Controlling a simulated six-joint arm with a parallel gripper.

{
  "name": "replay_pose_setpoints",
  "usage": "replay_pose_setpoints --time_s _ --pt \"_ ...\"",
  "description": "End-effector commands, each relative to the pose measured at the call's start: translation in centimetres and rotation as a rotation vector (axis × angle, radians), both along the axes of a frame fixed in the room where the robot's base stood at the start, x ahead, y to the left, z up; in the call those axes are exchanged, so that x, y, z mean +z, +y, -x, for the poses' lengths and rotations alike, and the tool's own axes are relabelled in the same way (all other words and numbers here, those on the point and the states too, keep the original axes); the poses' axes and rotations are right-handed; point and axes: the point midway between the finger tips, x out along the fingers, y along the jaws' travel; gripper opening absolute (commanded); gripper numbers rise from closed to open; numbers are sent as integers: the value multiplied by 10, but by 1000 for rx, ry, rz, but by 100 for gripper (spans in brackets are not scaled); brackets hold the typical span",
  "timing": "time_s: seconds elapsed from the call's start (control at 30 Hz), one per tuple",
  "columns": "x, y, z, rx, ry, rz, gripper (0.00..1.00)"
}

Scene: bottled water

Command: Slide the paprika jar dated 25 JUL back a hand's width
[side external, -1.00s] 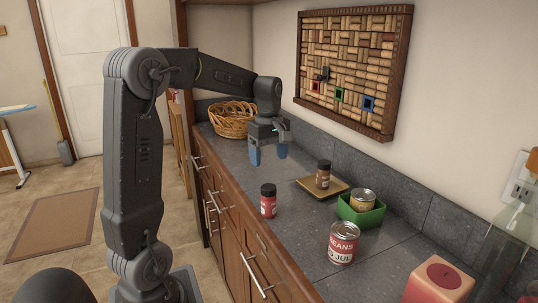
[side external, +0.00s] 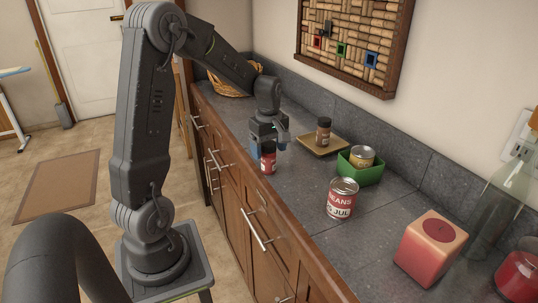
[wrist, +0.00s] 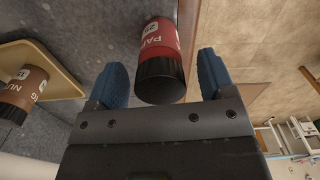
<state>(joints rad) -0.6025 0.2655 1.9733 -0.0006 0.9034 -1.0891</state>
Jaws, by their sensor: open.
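The paprika jar (side external: 268,162) has a red label and black lid and stands upright near the counter's front edge. In the wrist view the jar (wrist: 160,45) shows the label start "PA" and part of a date beginning "25"; the month is not readable. My gripper (side external: 269,147) is low at the jar, pointing down. In the wrist view my gripper's (wrist: 161,80) blue fingers are apart, one on each side of the black lid, with a visible gap on both sides. The jar is not gripped.
A brown-labelled spice jar (side external: 323,131) stands on a tan tray (side external: 305,146) further back. A green box (side external: 360,175) holds a can (side external: 361,156). A beans can (side external: 342,199) and a red block (side external: 431,248) stand nearer the camera. A basket (side external: 226,86) is behind my arm.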

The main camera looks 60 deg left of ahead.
Motion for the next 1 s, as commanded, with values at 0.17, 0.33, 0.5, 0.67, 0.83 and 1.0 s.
replay_pose_setpoints --time_s 0.17,0.33,0.5,0.67,0.83,1.0 --pt "-20 0 0 0 1 1 76" --pt "-26 0 0 0 0 0 76" --pt "-26 0 0 0 0 0 76" --pt "-26 0 0 0 -1 0 69" --pt "-26 0 0 0 -1 0 53" --pt "-26 0 0 0 -1 0 36"
